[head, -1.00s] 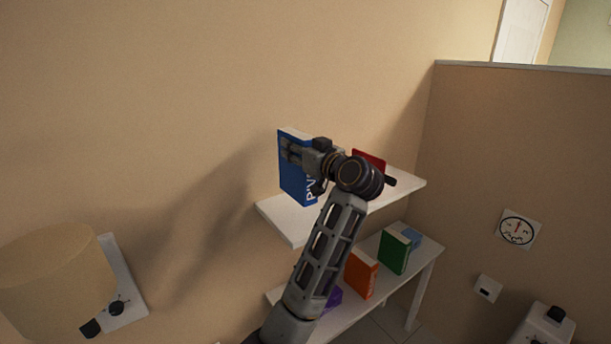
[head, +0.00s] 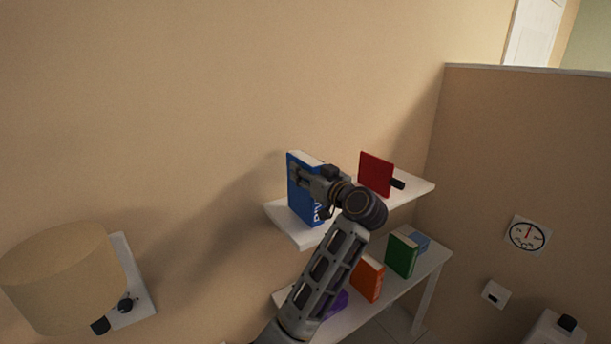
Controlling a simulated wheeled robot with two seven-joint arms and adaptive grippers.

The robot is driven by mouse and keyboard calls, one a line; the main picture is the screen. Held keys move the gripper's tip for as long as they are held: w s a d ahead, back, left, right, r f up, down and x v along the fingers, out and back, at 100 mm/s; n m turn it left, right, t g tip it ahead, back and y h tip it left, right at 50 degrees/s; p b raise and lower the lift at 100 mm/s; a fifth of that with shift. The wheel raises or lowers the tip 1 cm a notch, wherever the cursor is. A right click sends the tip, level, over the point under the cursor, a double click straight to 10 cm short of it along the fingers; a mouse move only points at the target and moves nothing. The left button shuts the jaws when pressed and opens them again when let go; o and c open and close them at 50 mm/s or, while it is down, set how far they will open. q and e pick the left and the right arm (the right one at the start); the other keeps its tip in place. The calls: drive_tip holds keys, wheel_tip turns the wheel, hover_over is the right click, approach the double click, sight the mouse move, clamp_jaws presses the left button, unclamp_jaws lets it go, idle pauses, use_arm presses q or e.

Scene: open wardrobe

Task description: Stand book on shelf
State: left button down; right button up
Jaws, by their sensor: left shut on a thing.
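A blue book (head: 300,200) with white lettering is upright over the left end of the white upper shelf (head: 287,228). My left gripper (head: 304,178) is shut on the book's upper part, coming from the right side. The book's lower edge is at or just above the shelf surface; I cannot tell if it touches. My left wrist and forearm hide part of the book and the shelf's middle. My right gripper is not in view.
A red upright panel or book (head: 374,174) with a black piece stands on the shelf's right part. Below, a lower white shelf (head: 432,262) holds green (head: 401,254), orange (head: 367,279) and purple (head: 335,304) books. A lamp (head: 62,275) is at left.

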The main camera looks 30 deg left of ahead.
use_arm(q)
drive_tip(key=shift+f, duration=0.65)
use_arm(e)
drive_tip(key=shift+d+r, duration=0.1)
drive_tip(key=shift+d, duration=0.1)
use_arm(q)
drive_tip(key=c, duration=0.9)
unclamp_jaws()
drive_tip(key=shift+f, duration=0.1)
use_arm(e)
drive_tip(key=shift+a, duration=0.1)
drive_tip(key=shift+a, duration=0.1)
